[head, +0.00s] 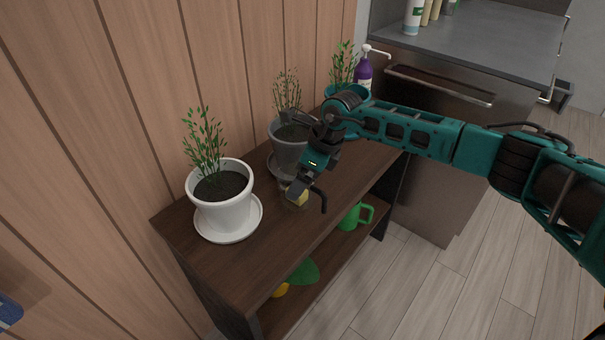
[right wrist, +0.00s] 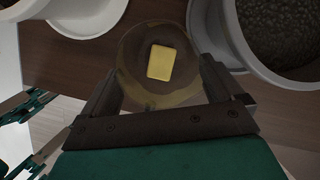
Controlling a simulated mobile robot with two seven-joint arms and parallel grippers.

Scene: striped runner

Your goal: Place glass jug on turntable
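My right gripper (head: 304,193) is low over the front edge of the dark wooden shelf top (head: 250,262). A small yellow block (head: 300,198) shows beneath it. In the right wrist view, the fingers of my right gripper (right wrist: 160,82) are spread wide on either side of a round, brownish, see-through piece (right wrist: 136,62). The yellow block (right wrist: 161,62) lies within its outline. I cannot tell whether the fingers touch the round piece.
A white potted plant on a saucer (head: 250,228) stands left of the gripper. A grey pot (head: 288,157) is close behind it, with a teal pot and a purple pump bottle (head: 363,76) farther back. A green mug (head: 350,218) is on the lower shelf. The wooden wall borders the left.

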